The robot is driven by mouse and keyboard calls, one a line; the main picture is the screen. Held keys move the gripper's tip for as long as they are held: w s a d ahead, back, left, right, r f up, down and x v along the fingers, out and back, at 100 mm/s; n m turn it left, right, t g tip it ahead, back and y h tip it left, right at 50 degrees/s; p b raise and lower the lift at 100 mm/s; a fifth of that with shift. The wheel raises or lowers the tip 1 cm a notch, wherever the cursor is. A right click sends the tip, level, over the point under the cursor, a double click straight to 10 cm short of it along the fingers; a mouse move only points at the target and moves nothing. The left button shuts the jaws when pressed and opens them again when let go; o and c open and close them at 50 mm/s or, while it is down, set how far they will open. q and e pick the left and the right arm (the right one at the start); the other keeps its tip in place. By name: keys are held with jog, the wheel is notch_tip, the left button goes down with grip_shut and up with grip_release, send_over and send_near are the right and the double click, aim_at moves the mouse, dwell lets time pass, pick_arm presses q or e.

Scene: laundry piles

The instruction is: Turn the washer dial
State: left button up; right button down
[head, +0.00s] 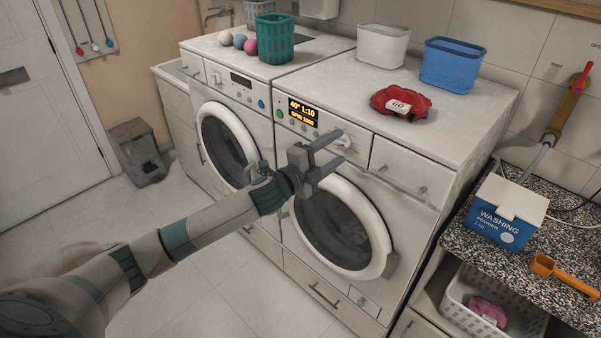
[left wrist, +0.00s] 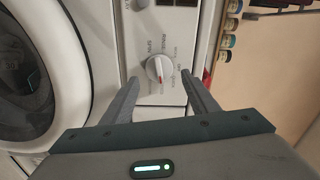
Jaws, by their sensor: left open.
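The washer (head: 385,155) is the right-hand white machine, with a round door and a lit display (head: 303,112) reading 40°, 1:10 and spin 1000. Its white dial (head: 343,138) is on the front panel, right of the display, partly behind my gripper. My left gripper (head: 334,154) is open and empty in front of the dial. In the left wrist view, the dial (left wrist: 160,69) shows a red mark, with printed labels around it. The open fingers (left wrist: 160,80) reach towards either side of it; I cannot tell whether they touch it. My right gripper is not in view.
A second machine (head: 222,82) adjoins on the left. On top are a green basket (head: 274,40), a red cloth (head: 385,96), a white bin (head: 382,46) and a blue bin (head: 450,66). A washing powder box (head: 500,215) stands on the right counter. The floor (head: 205,270) ahead is clear.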

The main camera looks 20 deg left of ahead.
pick_arm(q)
jog(key=b+v, duration=0.4)
jog(key=v, duration=1.1)
jog(key=shift+s+a+b, duration=0.2)
jog(key=shift+s+b, duration=0.1)
jog(key=shift+s, duration=0.05)
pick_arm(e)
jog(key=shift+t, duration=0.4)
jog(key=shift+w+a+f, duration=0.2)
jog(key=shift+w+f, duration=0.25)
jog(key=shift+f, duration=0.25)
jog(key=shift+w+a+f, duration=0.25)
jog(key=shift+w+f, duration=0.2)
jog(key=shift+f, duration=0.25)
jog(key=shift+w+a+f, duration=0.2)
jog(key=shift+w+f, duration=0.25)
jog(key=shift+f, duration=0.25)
